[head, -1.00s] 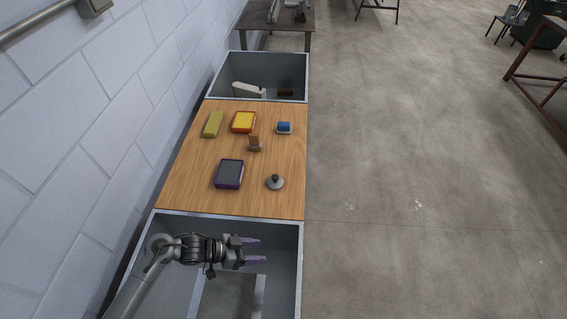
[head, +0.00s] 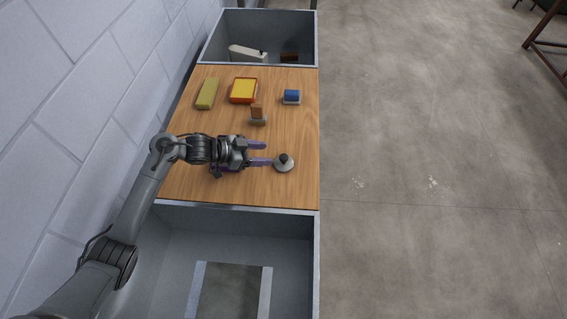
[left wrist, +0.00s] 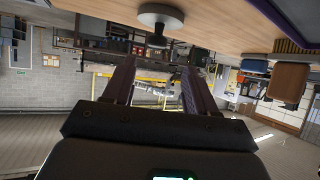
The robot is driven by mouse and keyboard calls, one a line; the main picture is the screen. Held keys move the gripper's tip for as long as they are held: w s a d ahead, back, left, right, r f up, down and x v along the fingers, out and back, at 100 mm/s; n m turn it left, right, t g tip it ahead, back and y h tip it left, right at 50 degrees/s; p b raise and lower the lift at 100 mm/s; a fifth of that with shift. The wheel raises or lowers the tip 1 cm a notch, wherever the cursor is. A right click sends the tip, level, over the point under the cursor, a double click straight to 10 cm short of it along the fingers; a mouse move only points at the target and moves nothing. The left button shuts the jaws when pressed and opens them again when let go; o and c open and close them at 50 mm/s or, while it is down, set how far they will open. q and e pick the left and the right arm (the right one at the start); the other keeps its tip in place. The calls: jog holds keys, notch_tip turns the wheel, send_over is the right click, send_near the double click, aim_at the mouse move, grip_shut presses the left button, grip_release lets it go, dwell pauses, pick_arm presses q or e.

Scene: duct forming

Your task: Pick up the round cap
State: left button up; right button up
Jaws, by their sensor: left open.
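The round cap (head: 284,162) is a grey disc with a dark knob on top. It sits upright on the wooden table (head: 300,130) near the right edge. My left gripper (head: 268,153) is open, with its purple fingers pointing right at the cap. The fingertips are close to the cap's left side; whether they touch it I cannot tell. In the left wrist view the cap (left wrist: 161,16) shows upside down at the top centre, beyond the open fingers (left wrist: 154,75), with nothing between them. My right gripper is not in view.
A dark purple-edged box (head: 216,170) lies partly hidden under my left gripper. A brown block on a stand (head: 257,113), a blue block (head: 292,96), a yellow-and-red box (head: 243,90) and an olive block (head: 207,93) stand farther back. Grey bins adjoin the table front (head: 316,250) and back (head: 315,40).

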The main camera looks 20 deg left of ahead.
aim_at(284, 157)
pick_arm(q)
jog(key=shift+s+b+x, duration=0.1)
jog(key=shift+b+x, duration=0.2)
jog(key=shift+x, duration=1.85)
jog(key=shift+s+b+x, duration=0.15)
jog(key=shift+b+x, duration=0.15)
jog(key=shift+x, duration=1.9)
jog(key=shift+d+f, duration=0.1)
jog(key=c, duration=1.1)
grip_shut()
